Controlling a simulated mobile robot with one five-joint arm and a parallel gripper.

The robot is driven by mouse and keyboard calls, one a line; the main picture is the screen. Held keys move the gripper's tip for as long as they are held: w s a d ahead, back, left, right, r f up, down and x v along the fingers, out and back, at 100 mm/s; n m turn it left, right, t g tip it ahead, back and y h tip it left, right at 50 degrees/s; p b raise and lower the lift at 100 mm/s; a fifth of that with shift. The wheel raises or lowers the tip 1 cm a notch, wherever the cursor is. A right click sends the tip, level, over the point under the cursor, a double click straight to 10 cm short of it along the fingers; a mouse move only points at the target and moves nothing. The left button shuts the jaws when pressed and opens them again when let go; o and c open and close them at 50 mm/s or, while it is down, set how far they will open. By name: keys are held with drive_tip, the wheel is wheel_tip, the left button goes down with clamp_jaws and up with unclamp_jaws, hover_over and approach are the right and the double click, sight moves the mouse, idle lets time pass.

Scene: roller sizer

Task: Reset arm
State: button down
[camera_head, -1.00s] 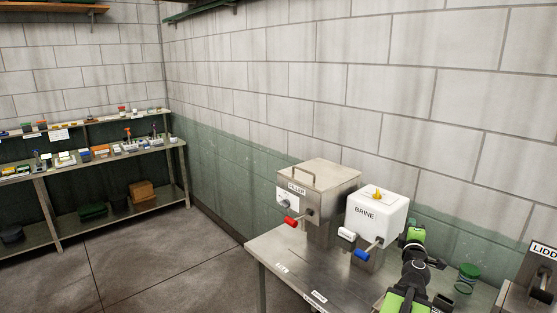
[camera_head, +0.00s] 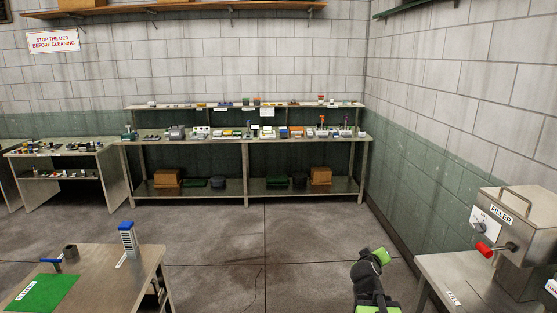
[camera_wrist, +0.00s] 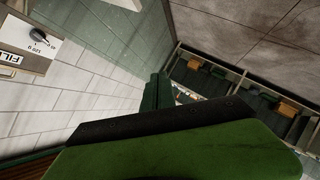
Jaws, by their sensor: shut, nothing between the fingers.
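My gripper (camera_wrist: 155,95) shows in the wrist view as a large green body with a black strip and narrow green fingers beyond it. It is shut, with nothing held. In the head view my black and green arm (camera_head: 371,282) rises at the bottom, right of centre. It is folded up over open floor, left of the filler's table and apart from it. The fingertips are not clear in the head view.
The filler (camera_head: 515,235), with a red handle, stands on a metal table (camera_head: 445,272) at right. A worktable (camera_head: 115,285) with a green mat (camera_head: 42,293) is at lower left. Loaded shelves (camera_head: 245,140) line the back wall. The floor between is clear.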

drive_tip(key=s+a+f+m+g+y, duration=0.1)
drive_tip(key=s+a+f+g+y, duration=0.15)
drive_tip(key=a+f, duration=0.4)
drive_tip(key=s+a+f+m+g+y, duration=0.1)
drive_tip(key=s+a+f+g+y, duration=0.2)
drive_tip(key=a, duration=0.6)
drive_tip(key=s+a+f+g+y, duration=0.1)
drive_tip(key=s+a+f+g, duration=0.1)
drive_tip(key=s, duration=0.4)
drive_tip(key=s+a+f+g, duration=0.3)
drive_tip(key=s+a, duration=0.1)
drive_tip(key=s, duration=0.2)
drive_tip(key=shift+m+y, duration=0.3)
drive_tip(key=shift+y, duration=0.05)
drive_tip(key=shift+a+g, duration=0.1)
drive_tip(key=shift+g, duration=0.15)
